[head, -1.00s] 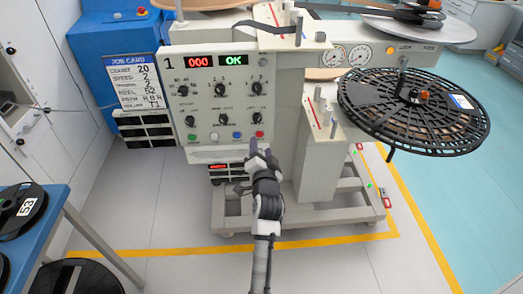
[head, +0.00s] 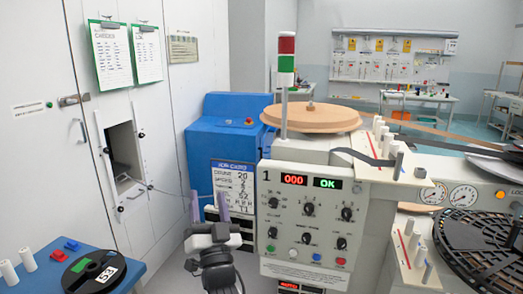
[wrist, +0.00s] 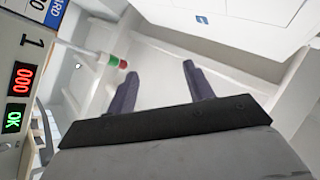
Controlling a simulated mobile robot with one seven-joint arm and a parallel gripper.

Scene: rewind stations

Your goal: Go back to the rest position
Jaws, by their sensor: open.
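My gripper (head: 209,206) is raised at the lower middle of the head view, left of the rewind station's control panel (head: 310,220). Its two fingers point up and stand apart with nothing between them. The wrist view also shows my gripper (wrist: 158,82) open and empty. The panel's displays read 000 and OK, and it carries several knobs and coloured buttons. No contact between gripper and panel shows.
A blue cabinet (head: 222,130) stands behind the gripper. A blue table (head: 40,277) with a black reel (head: 92,272) is at lower left. A large black reel (head: 485,245) sits at right. A red, white and green signal tower (head: 286,58) rises above the station.

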